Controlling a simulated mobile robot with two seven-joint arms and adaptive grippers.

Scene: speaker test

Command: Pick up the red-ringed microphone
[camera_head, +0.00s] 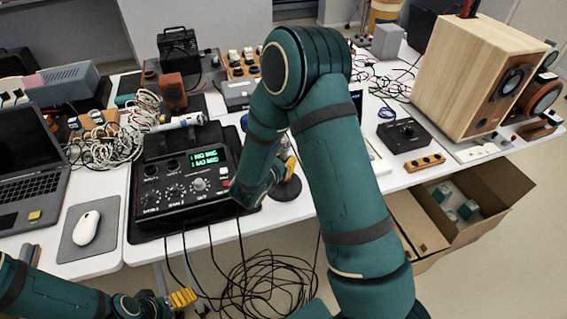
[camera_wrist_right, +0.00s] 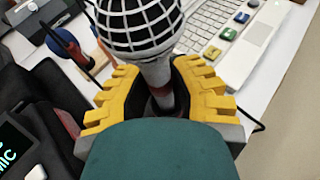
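My right gripper (camera_wrist_right: 158,85) shows in the right wrist view with one yellow finger on each side of a microphone (camera_wrist_right: 140,22). The microphone has a dark head with a pale grid and a grey handle between the fingers. Whether the pads press on the handle is unclear, and no red ring can be made out for certain. In the head view my right arm hides most of this microphone; the yellow of the right gripper (camera_head: 288,166) shows above a round dark base (camera_head: 286,189). My left gripper (camera_head: 181,298) is low at the left, its finger opening unclear.
A black mixer with a green display (camera_head: 186,182) stands left of my right gripper. Another microphone (camera_head: 180,123) lies behind it. A laptop (camera_head: 30,165), a mouse (camera_head: 87,228) and white cables (camera_head: 105,145) are at left. A wooden speaker (camera_head: 455,75) stands right, above an open box (camera_head: 480,200).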

